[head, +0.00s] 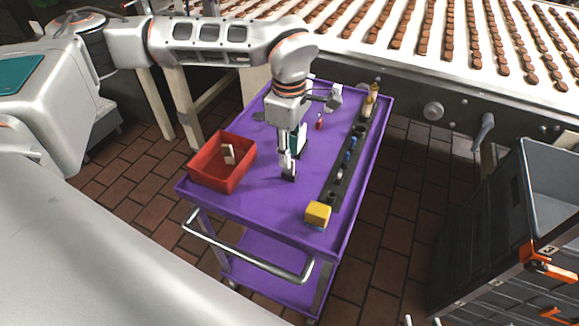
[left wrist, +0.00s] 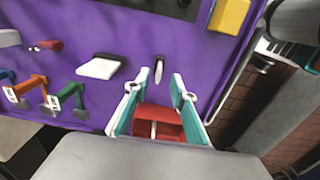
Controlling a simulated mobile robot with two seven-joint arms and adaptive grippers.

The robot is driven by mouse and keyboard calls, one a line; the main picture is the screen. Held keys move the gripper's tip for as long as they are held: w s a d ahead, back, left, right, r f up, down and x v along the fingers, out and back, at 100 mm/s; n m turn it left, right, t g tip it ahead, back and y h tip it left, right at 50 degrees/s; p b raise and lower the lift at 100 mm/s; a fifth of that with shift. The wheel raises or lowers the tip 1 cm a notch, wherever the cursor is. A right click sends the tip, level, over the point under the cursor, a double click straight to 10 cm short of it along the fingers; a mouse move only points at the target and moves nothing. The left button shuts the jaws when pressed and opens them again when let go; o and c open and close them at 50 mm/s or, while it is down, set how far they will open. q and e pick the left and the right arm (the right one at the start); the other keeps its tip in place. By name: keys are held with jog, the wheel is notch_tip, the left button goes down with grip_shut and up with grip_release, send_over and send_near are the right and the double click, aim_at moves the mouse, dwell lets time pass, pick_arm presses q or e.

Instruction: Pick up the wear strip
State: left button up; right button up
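My left gripper (head: 286,163) points down over the middle of the purple cart. Its teal-padded fingers (left wrist: 158,95) are apart with nothing between them. A small thin pale piece (left wrist: 158,70) lies on the cart just beyond the fingertips in the left wrist view. A flat white block with a dark side (left wrist: 100,66) lies to its left. I cannot tell for sure which one is the wear strip. The gripper partly hides this area in the head view. My right gripper (head: 422,320) shows only as two separated fingertips at the bottom edge.
A red bin (head: 207,182) with a pale piece inside stands at the cart's left. A yellow block (head: 318,212) sits at the near right corner. A dark rail (head: 331,186) with small parts runs along the right side. Orange-handled (left wrist: 32,82) and green-handled (left wrist: 72,92) tools lie farther back.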

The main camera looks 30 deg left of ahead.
pick_arm(q)
notch_tip(320, 180, down, 3)
jog(key=shift+w+f, duration=0.15)
grip_shut()
